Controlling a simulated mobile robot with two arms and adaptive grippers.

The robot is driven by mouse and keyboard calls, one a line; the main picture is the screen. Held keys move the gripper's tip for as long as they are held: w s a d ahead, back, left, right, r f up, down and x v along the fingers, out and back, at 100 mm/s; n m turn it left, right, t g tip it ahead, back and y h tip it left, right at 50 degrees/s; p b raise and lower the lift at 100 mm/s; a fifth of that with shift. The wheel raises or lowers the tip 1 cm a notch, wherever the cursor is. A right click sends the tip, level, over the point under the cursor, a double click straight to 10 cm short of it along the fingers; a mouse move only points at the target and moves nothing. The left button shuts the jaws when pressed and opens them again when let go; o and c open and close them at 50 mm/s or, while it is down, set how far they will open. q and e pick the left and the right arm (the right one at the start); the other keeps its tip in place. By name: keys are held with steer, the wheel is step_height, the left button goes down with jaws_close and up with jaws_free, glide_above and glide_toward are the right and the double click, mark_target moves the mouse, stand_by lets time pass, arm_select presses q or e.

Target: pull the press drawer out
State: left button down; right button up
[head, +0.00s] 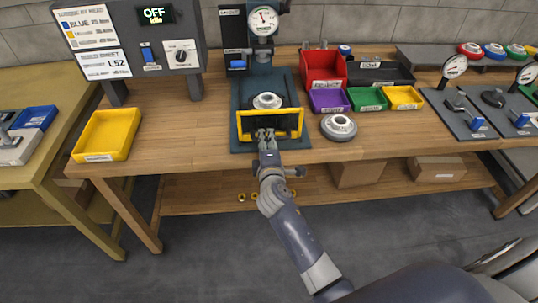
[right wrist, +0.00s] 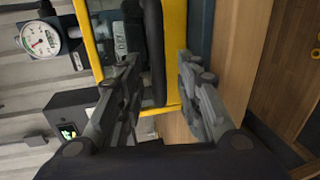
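The press (head: 262,58) stands at the back middle of the wooden bench, with a round dial gauge on top and a dark base. The yellow-framed drawer front (head: 288,135) is at the front of that base, with a round grey metal part (head: 267,101) behind it. My right gripper (head: 265,134) is at the drawer front. In the right wrist view, its fingers (right wrist: 160,68) are apart, one on each side of the black handle bar (right wrist: 153,45). A gap shows between the bar and the right-hand finger. My left gripper is not in view.
A yellow tray (head: 88,152) sits at the left. A second grey round part (head: 339,127) stands right of the press, near red, black, purple, green and yellow bins. Gauge fixtures (head: 468,112) are further right. The floor (head: 200,225) in front is clear.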

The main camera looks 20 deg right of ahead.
steer(key=v, duration=1)
steer(key=shift+s, duration=0.1)
steer(key=s+a+f+m+g+y, duration=0.15)
steer(key=s+f, duration=0.35)
steer(key=f, duration=0.7)
steer(key=s+a+f+m+g+y, duration=0.1)
steer(key=s+f+g, duration=0.3)
steer(key=f, duration=0.8)
steer(key=s+a+f+m+g+y, duration=0.1)
steer(key=s+f+m+g+y, duration=0.1)
steer(key=s+f, duration=0.65)
steer(key=s+d+f+m+g, duration=0.3)
steer(key=s+f, duration=0.6)
steer(key=s, duration=0.5)
steer(key=s+d+f+m+g, duration=0.3)
steer(key=s+f, duration=0.7)
steer(key=s, duration=0.4)
steer(key=shift+d+f+m, duration=0.2)
steer(key=shift+d+m, duration=0.65)
steer(key=shift+m, duration=0.1)
